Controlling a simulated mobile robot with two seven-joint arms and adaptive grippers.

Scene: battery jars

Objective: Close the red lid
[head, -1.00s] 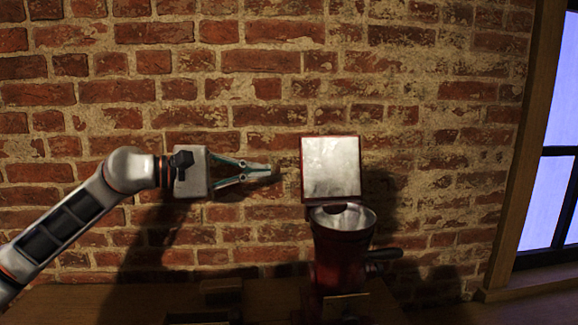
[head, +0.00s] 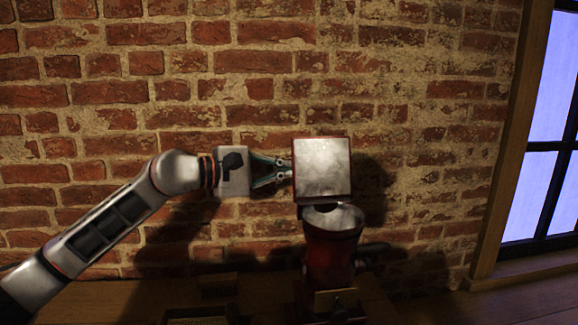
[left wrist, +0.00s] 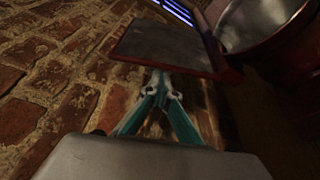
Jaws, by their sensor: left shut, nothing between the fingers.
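The red lid (head: 322,168) stands upright and open above a red jar (head: 330,248), its pale metallic inner face toward the head camera. The jar's round metallic mouth is uncovered. My left gripper (head: 286,170) is shut and empty at the lid's left side, with its fingertips close to or behind the lid's edge. In the left wrist view the lid (left wrist: 165,42) lies just beyond the shut fingers (left wrist: 160,78), and the tips are partly hidden at its edge. I cannot tell if they touch. The jar (left wrist: 265,25) shows at upper right. My right gripper is not in view.
A brick wall (head: 200,80) stands close behind the lid and gripper. The jar stands on a wooden surface (head: 110,305) with a low wooden block in front. A window (head: 535,185) is at the right. The space right of the lid is clear.

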